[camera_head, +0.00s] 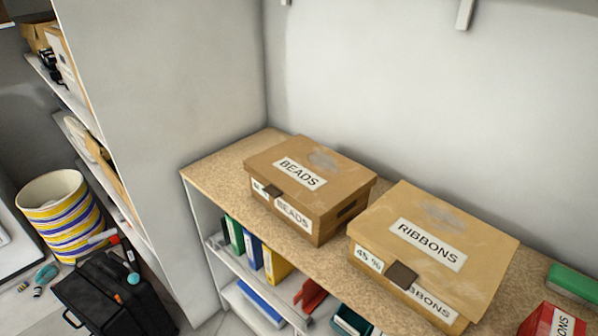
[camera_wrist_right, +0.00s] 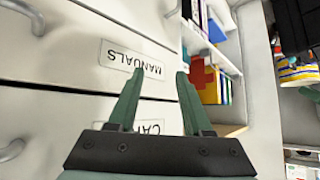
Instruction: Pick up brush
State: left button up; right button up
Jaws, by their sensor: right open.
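I cannot make out a brush for certain in either view. In the head view a small teal-handled tool (camera_head: 45,275) lies on the pale surface at the lower left, too small to identify. A white and red stick-like item (camera_head: 102,237) lies by the black bag, also unclear. My right gripper (camera_wrist_right: 160,75) shows in the right wrist view, open with nothing between its fingers, in front of white drawer fronts. Neither gripper shows in the head view.
The shelf top (camera_head: 220,165) carries a BEADS box (camera_head: 330,165) and a RIBBONS box (camera_head: 470,240). A striped basket (camera_head: 62,215) and a black bag (camera_head: 115,290) stand at left. The wrist view shows a MANUALS drawer (camera_wrist_right: 80,62) with protruding handles (camera_wrist_right: 25,14).

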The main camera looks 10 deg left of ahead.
aim_at(581, 289)
jog(key=z, duration=1.7)
